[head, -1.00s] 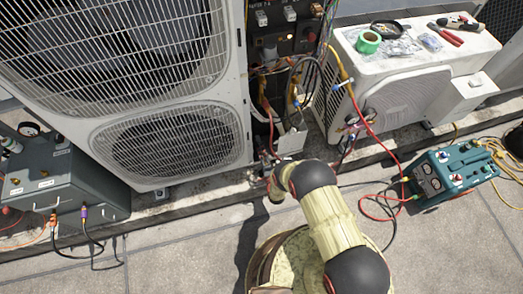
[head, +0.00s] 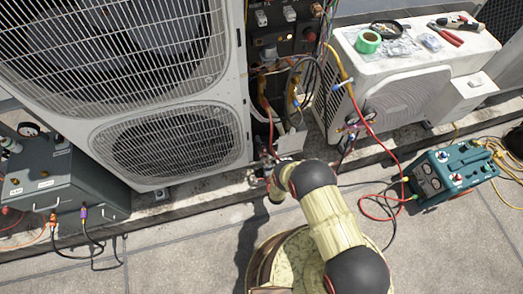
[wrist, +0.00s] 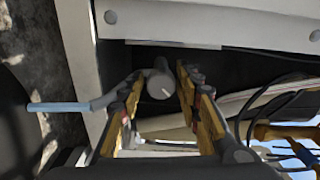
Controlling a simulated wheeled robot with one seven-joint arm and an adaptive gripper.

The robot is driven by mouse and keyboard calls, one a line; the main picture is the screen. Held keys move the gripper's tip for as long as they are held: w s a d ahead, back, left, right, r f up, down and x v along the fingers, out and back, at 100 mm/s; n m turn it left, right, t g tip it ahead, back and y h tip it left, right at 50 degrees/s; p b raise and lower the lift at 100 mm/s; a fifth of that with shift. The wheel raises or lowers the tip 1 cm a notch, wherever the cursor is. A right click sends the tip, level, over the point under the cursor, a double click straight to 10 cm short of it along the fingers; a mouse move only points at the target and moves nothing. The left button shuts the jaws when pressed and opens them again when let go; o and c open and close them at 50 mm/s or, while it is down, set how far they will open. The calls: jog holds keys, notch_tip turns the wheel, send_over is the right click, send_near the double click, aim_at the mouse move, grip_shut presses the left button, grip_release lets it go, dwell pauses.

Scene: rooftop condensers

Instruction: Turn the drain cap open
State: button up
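A grey round cap (wrist: 161,82) with a pale line on its face shows in the wrist view, below the white panel edge, and looks like the drain cap. My gripper (wrist: 159,76) is open, with one yellow-padded finger on each side of the cap. Narrow gaps seem to show between the fingertips and the cap; contact is unclear. A thin blue-grey bar (wrist: 62,106) runs from the left toward the left finger and passes partly behind it. In the head view my arm reaches to the base of the large condenser (head: 170,145), and the cap cannot be made out there.
Dark cables (wrist: 270,80) and a pale pipe lie right of the fingers. A red hose (head: 385,150) hangs right of my arm, leading toward a teal machine (head: 452,175). A grey case (head: 60,190) stands left. Paving in front is mostly clear.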

jog(key=shift+o, duration=0.8)
jog(key=v, duration=1.2)
